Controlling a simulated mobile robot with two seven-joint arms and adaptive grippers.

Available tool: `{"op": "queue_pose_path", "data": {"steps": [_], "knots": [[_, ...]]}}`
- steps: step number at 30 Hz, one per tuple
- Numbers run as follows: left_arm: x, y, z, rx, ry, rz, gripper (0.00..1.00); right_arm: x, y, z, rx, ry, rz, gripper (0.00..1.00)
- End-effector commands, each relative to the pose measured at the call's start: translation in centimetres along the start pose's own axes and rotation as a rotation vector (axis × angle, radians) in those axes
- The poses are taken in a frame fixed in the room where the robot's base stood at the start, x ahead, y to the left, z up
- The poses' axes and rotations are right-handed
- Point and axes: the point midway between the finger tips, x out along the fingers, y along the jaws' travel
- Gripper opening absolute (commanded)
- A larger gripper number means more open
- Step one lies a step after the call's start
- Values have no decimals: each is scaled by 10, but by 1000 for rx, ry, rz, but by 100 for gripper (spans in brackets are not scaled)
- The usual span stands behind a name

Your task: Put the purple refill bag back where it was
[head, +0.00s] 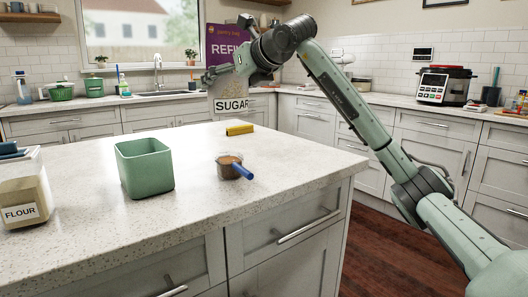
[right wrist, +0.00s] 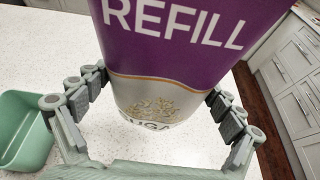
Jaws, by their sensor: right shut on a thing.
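The purple refill bag (head: 228,38) is upright in the head view, at the far side of the island counter. It has a purple top with "REFILL" on it and a pale lower part. A "SUGAR" label (head: 231,105) shows at its foot. My right gripper (head: 212,76) is shut on the bag. In the right wrist view, its fingers (right wrist: 156,108) are on both sides of the bag (right wrist: 175,55), at its lower part. I cannot tell whether the bag's foot touches anything. My left gripper is not in view.
On the island (head: 110,235) are a green open bin (head: 146,172), a measuring cup with brown contents (head: 229,160), a yellow block (head: 239,129) and a flour container (head: 22,200). A sink counter (head: 130,102) runs along the back. The island's middle has free room.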

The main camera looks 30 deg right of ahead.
Motion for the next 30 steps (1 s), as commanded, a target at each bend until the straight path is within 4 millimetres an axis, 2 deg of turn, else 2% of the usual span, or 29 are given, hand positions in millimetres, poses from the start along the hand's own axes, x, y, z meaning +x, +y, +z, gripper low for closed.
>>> {"op": "queue_pose_path", "data": {"steps": [5, 12, 16, 22, 26, 30], "knots": [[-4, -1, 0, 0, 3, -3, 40, 1, -31, -16, 2, 1, -15, 52], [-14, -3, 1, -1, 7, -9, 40, 3, -84, -51, 2, 3, -12, 52], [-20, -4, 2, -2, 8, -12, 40, 4, -106, -63, 1, 1, -11, 52], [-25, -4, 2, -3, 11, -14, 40, 5, -118, -73, -1, -1, -8, 52], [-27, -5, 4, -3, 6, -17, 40, 13, -118, -92, -1, 2, -7, 52], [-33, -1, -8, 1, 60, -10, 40, 18, -118, -105, -1, -1, -7, 52]]}}
